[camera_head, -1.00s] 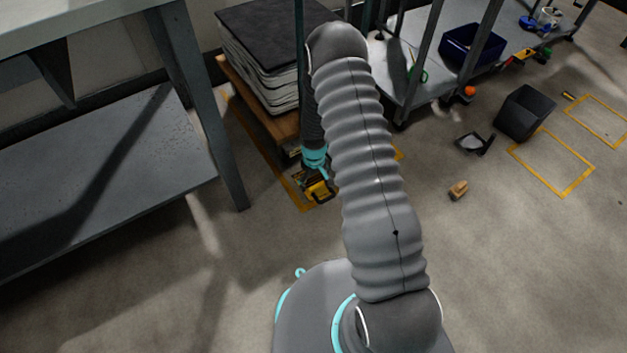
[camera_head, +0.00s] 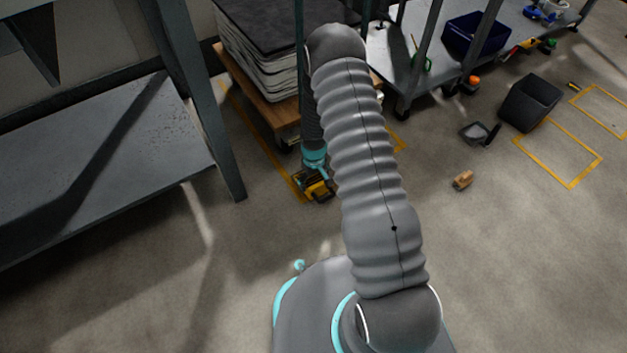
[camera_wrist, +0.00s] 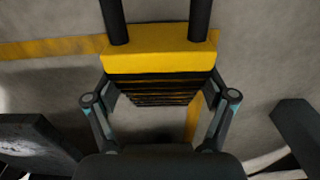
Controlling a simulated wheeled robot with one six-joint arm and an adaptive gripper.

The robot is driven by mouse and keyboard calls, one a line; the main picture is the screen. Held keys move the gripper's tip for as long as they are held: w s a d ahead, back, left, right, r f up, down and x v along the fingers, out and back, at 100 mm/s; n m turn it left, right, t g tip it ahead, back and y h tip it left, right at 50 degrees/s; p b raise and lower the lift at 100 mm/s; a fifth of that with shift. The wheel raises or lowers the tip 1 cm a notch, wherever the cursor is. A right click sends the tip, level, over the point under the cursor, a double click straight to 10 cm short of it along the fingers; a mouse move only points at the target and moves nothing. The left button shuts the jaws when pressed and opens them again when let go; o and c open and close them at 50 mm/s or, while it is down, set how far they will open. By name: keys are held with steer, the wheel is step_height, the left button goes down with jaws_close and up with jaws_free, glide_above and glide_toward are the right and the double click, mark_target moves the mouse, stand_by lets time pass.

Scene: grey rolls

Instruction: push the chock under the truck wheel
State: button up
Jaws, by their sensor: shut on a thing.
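The yellow and black chock (camera_head: 318,188) is low at the floor in the head view, below my gripper (camera_head: 316,176). In the wrist view the chock (camera_wrist: 160,62) shows a yellow bar, black ribs and two dark posts. My gripper (camera_wrist: 162,95) is shut on it, with a finger at each side. The truck (camera_head: 262,98) is a low wooden platform loaded with a grey stack, just behind the chock. A dark wheel (camera_head: 288,143) shows under its near edge, up and left of the chock. My arm hides part of the truck. I cannot tell whether chock and wheel touch.
A grey table (camera_head: 110,160) with a leg stands at left. A grey shelf cart (camera_head: 405,75) stands behind at right. A black bin (camera_head: 530,102), a dustpan (camera_head: 478,132) and a brown block (camera_head: 463,180) are on the floor at right. The front floor is clear.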

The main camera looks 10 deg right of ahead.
mark_target(314, 180)
steer(key=shift+f, duration=0.3)
stand_by(0.9)
steer(key=o, duration=1.4)
step_height(314, 180, up, 12)
